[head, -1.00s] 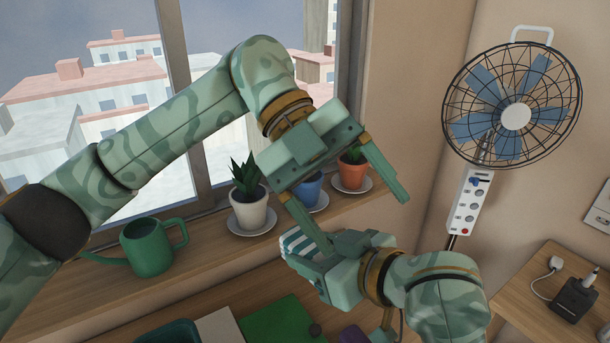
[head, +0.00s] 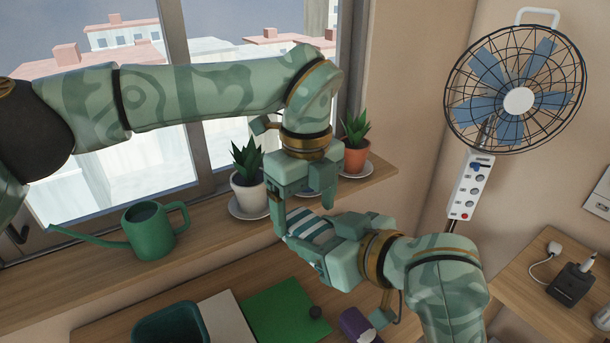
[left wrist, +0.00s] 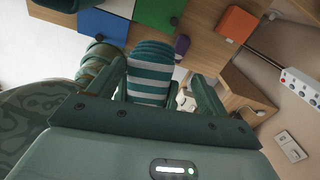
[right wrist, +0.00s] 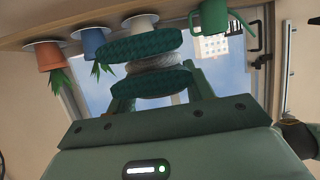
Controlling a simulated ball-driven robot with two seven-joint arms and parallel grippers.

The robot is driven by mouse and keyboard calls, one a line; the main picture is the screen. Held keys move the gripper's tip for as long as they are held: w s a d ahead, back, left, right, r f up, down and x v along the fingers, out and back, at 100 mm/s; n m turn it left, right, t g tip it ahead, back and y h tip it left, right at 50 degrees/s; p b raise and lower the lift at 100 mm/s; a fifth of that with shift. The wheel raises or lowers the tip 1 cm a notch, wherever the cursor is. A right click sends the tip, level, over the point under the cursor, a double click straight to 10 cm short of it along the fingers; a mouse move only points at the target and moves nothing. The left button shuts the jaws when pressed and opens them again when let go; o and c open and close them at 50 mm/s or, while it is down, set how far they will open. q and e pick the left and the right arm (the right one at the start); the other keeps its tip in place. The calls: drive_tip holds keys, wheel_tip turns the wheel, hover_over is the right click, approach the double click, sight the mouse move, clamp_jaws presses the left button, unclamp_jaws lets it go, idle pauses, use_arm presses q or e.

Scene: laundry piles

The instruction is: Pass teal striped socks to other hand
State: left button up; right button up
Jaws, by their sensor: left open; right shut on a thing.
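The teal and white striped socks (head: 312,236) are a rolled bundle held above the desk. They also show between the left gripper's fingers in the left wrist view (left wrist: 150,74) and at the right gripper's fingers in the right wrist view (right wrist: 145,46). My right gripper (head: 327,240) is shut on the socks from the right. My left gripper (head: 303,212) points down over them from above, open, with one finger on their left side.
The windowsill behind holds a green watering can (head: 152,232), a white-potted plant (head: 249,195) and an orange-potted plant (head: 355,158). Below on the desk lie a green folder (head: 277,312) and a purple item (head: 354,324). A fan (head: 517,100) stands at the right.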

sight(307, 215)
use_arm(q)
drive_tip(key=shift+f, duration=1.8)
drive_tip(key=c, duration=1.1)
use_arm(e)
drive_tip(key=shift+a, duration=0.1)
use_arm(q)
drive_tip(key=shift+o, duration=0.2)
drive_tip(key=shift+d, duration=0.1)
use_arm(e)
drive_tip(key=o, duration=1.1)
drive_tip(key=shift+s, duration=0.1)
drive_tip(key=shift+c, duration=0.2)
use_arm(q)
drive_tip(key=shift+s, duration=0.1)
